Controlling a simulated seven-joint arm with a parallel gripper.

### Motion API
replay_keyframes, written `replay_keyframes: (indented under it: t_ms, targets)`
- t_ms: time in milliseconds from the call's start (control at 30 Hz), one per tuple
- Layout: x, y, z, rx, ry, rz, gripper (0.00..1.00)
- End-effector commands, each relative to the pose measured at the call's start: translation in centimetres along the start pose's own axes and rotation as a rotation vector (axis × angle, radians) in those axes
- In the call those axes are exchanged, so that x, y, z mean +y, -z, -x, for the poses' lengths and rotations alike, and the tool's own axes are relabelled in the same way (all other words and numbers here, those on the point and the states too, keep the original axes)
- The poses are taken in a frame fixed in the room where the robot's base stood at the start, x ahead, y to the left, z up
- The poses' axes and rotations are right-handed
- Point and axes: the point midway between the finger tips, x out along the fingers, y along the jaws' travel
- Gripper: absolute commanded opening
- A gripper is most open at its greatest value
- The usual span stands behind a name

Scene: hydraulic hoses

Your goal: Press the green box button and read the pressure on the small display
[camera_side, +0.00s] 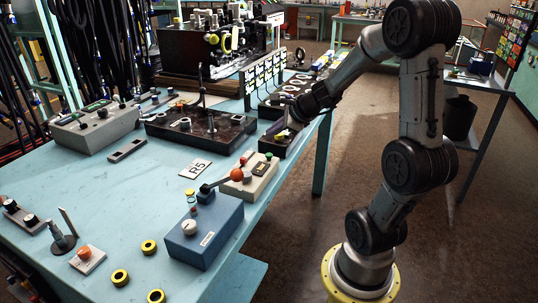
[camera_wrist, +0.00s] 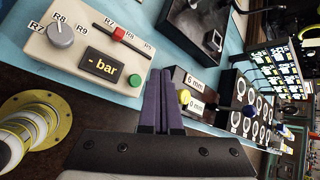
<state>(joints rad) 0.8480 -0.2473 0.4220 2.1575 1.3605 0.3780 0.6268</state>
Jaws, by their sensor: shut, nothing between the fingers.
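A beige control box (camera_wrist: 85,50) lies at the upper left of the wrist view, and the same box (camera_side: 243,183) sits near the table's right edge in the side view. Its green button (camera_wrist: 135,81) is at the box corner nearest my fingers. Its small dark display (camera_wrist: 101,66) reads "- bar", with no number. My gripper (camera_wrist: 160,74) is shut and empty, its purple fingers together just right of the green button in the picture. In the side view my gripper (camera_side: 280,132) is beyond the box, near a dark box. I see no contact with the button.
The beige box also has a grey knob (camera_wrist: 60,34) and red slider (camera_wrist: 119,33). A dark box (camera_wrist: 192,92) with "6 mm" and "0 mm" labels is close right of my fingers. A blue box (camera_side: 205,232) with an orange-knobbed lever (camera_side: 236,174) stands in front of the beige box.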

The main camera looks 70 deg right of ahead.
Motion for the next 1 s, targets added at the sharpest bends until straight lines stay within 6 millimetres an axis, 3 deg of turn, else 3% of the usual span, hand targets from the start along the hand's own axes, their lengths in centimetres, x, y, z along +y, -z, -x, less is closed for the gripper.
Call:
replay_keyframes:
  t_ms: [400, 1000]
  targets:
    - [1.8, 1.9, -2.6, 0.000, 0.000, -0.001, 0.00]
    - [2.0, 2.0, -2.8, 0.000, 0.001, 0.001, 0.00]
